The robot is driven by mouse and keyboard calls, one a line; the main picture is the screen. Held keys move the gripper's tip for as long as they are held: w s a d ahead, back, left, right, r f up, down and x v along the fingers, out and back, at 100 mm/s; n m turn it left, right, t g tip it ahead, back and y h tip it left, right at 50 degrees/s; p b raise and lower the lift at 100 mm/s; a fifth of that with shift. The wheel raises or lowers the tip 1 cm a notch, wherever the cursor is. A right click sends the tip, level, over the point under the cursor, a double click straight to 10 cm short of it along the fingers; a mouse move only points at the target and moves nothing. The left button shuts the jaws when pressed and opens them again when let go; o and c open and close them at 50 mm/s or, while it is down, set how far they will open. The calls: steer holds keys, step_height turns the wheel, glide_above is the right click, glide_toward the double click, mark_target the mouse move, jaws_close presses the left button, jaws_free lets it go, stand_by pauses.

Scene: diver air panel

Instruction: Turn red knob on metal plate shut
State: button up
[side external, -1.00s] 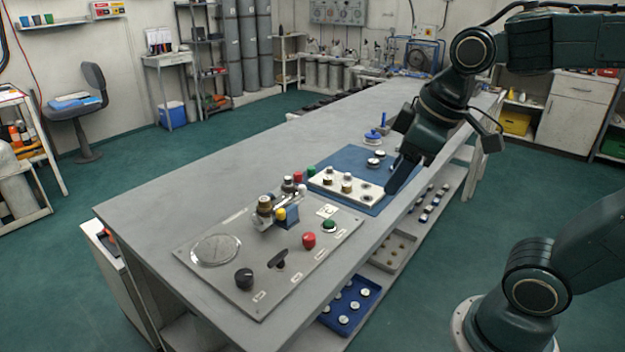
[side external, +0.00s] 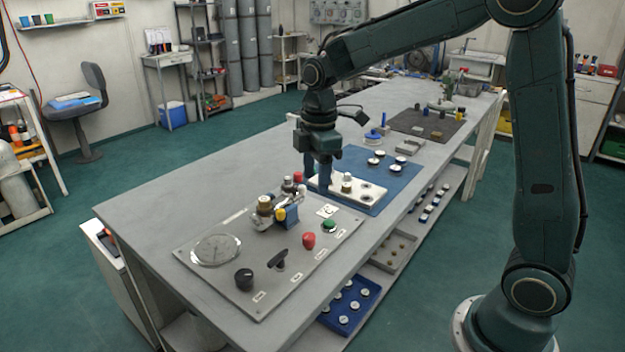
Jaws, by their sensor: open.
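The metal plate (side external: 215,279) lies on the near left part of the bench. On it, the red knob (side external: 309,240) stands at the right side, in clear view, with nothing touching it. My gripper (side external: 317,183) is open and points down, behind the red knob in the picture, over the left end of the white tray. Its jaws look empty, though what lies right behind the fingers is hidden. I cannot tell the knob's turned position.
On the plate are a gauge (side external: 215,249), a black knob (side external: 244,279), a black lever (side external: 277,261), a green button (side external: 329,226) and a brass-and-blue valve block (side external: 285,217). Another red cap (side external: 298,177) stands near my gripper. A white tray (side external: 352,198) lies on a blue mat (side external: 385,190).

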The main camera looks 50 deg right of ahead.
mark_target(309, 236)
steer(key=shift+w+d+f+n+g, duration=0.15)
steer(key=shift+w+f+n, duration=0.2)
steer(key=shift+w+f, duration=0.3)
steer(key=shift+w+d+f+n+g, duration=0.15)
steer(key=shift+w+f+n, duration=0.25)
steer(key=shift+f, duration=0.3)
steer(key=shift+a+f, duration=0.1)
step_height(309, 236, down, 14)
steer(key=shift+r, duration=0.2)
steer(key=c, duration=1)
steer(key=shift+o, duration=0.2)
